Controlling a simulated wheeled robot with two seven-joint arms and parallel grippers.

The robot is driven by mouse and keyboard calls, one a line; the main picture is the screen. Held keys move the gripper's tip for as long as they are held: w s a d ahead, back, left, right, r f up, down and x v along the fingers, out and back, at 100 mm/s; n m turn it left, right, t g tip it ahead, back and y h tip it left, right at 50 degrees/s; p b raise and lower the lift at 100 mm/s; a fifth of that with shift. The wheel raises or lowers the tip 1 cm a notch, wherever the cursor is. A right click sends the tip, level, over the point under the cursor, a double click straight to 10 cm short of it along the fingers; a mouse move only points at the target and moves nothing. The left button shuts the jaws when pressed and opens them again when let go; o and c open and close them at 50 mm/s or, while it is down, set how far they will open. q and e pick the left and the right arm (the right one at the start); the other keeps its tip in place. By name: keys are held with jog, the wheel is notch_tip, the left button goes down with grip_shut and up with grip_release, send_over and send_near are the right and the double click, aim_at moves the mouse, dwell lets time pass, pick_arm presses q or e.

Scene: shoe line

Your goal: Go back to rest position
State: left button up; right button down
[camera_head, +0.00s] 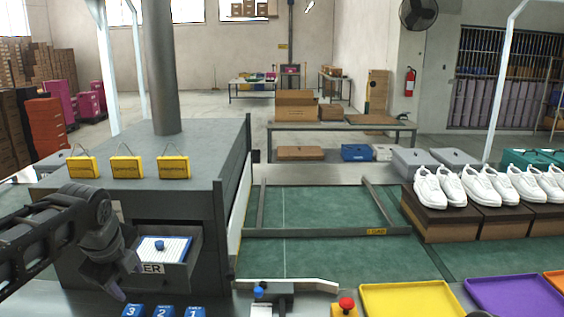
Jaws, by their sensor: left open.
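My left gripper (124,278) is at the lower left, at the end of my dark left arm (45,240). It points down and is open, with nothing seen between its fingers. It is in front of the grey machine, just left of its open drawer (160,272); I cannot tell whether it touches anything. The drawer holds a white ridged plate with a blue knob. My right arm and gripper are not in view.
The grey machine (150,190) carries yellow signs. Blue numbered blocks (162,311) lie below the gripper. A red button (346,304), a yellow tray (410,299) and a purple tray (515,294) are at right. White shoes (440,187) sit on brown boxes beside the green conveyor (320,258).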

pick_arm(q)
jog(key=w+d+f+n+t+h, duration=0.1)
jog(key=w+d+f+n+h, duration=0.15)
jog(key=d+f+n, duration=0.35)
jog(key=w+d+f+n+t+h, duration=0.1)
jog(key=w+d+f+n, duration=0.2)
jog(key=d+f, duration=0.4)
jog(key=s+d+f+n, duration=0.2)
jog(key=f+n, duration=0.1)
jog(key=f, duration=0.4)
jog(key=s+d+f+n, duration=0.2)
jog(key=d+f+n, duration=0.15)
jog(key=f, duration=0.35)
jog(key=s+d+f+n+g+h, duration=0.1)
jog(key=s+d+f+n+g, duration=0.2)
jog(key=s+f, duration=0.7)
jog(key=s+d+f+n+g+h, duration=0.1)
jog(key=s+d+f+n+g, duration=0.2)
jog(key=s+f, duration=0.7)
jog(key=s+n, duration=0.1)
jog(key=s, duration=0.6)
jog(key=shift+s+d+f, duration=0.3)
jog(key=shift+c, duration=0.3)
